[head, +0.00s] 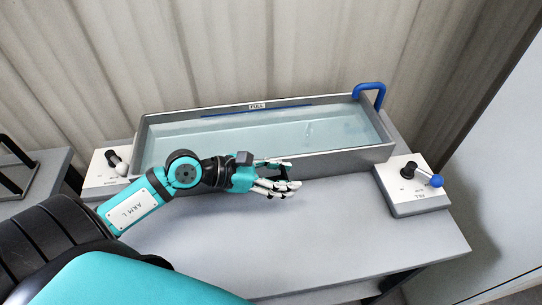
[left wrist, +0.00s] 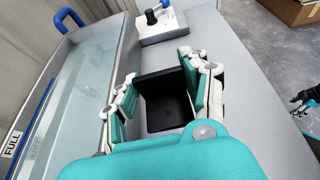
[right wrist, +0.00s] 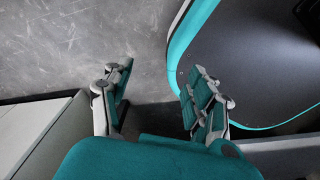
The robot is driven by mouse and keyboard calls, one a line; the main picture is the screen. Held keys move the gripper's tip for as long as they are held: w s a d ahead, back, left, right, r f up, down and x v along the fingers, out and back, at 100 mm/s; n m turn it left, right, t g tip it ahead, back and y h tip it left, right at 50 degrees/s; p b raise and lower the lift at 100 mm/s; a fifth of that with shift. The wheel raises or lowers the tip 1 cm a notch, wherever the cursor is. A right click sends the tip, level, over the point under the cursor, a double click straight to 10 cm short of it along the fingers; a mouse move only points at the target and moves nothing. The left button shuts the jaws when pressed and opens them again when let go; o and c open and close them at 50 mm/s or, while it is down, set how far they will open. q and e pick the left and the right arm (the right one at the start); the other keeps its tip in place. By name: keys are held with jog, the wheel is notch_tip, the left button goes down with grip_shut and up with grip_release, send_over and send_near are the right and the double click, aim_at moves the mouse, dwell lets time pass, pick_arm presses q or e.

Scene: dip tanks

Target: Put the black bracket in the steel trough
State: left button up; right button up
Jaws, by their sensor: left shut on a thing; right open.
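The black bracket (left wrist: 168,112) is an angled dark piece between the fingers of my left gripper in the left wrist view. My left gripper (left wrist: 160,78) is shut on it. In the head view the left gripper (head: 279,178) is at the front side of the steel trough (head: 345,160), over the bench, and mostly hides the bracket. The trough is long and grey, holds clear liquid and has a FULL label; its edge also shows in the left wrist view (left wrist: 92,105). My right gripper (right wrist: 160,88) is open and empty above a grey floor in the right wrist view.
Another box (head: 101,178) with a lever stands left. A blue pipe (head: 370,88) rises at the trough's right end. The bench front (head: 330,232) is clear.

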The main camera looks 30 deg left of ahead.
pick_arm(q)
jog(key=w+a+f+m+g+h+b, duration=0.1)
jog(key=w+a+f+b, duration=0.1)
jog(key=w+a+b, duration=0.15)
jog(key=n+t+y+b, duration=0.3)
jog(key=n+t+y, duration=0.1)
jog(key=n+y, duration=0.1)
send_over(238, 145)
notch_tip(238, 145, down, 5)
jog(key=shift+w+a+r, duration=0.1)
jog(key=shift+f, duration=2.2)
pick_arm(e)
notch_tip(238, 145, down, 8)
jog(key=s, duration=0.1)
jog(key=shift+f, duration=0.15)
jog(key=shift+a, duration=0.15)
